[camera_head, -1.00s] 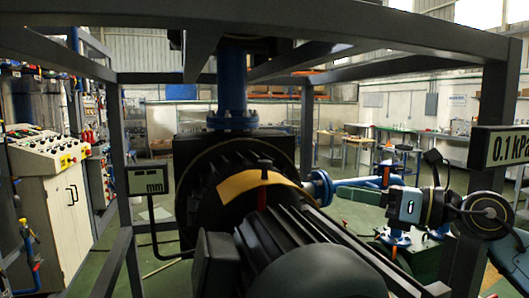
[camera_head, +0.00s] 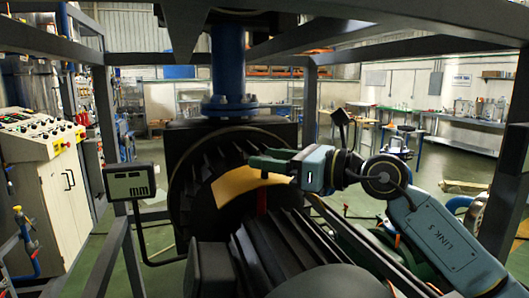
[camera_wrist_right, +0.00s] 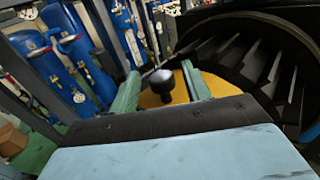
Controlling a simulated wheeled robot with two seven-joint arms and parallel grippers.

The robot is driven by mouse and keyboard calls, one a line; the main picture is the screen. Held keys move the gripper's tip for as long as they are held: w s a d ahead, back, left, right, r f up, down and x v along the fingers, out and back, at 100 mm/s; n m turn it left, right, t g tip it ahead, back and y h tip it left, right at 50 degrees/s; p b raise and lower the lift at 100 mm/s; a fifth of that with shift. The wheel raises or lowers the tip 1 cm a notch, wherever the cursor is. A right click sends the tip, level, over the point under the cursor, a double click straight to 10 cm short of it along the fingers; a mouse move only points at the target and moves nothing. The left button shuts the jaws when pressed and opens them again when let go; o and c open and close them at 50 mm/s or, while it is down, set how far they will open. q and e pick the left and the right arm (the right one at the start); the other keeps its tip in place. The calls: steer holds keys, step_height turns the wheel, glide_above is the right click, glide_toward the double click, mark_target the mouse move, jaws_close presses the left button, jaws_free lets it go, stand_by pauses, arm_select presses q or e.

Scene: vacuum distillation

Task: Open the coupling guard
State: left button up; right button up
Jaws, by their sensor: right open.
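The coupling guard (camera_head: 232,186) is a yellow curved cover between the dark ribbed pump housing and the finned motor. My right gripper (camera_head: 268,162) reaches in from the right, just above the guard. In the right wrist view its open fingers (camera_wrist_right: 158,78) lie either side of a dark round knob (camera_wrist_right: 159,80), with the yellow guard (camera_wrist_right: 152,98) below. I cannot tell whether either finger touches the knob. My left gripper is not in view.
A dark metal frame surrounds the machine, with an upper beam (camera_head: 400,38) above my arm. A blue vertical pipe (camera_head: 228,75) rises behind the guard. The finned motor (camera_head: 285,245) lies in front. A small display (camera_head: 130,182) stands at left.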

steer(key=shift+x, duration=0.85)
jaws_close()
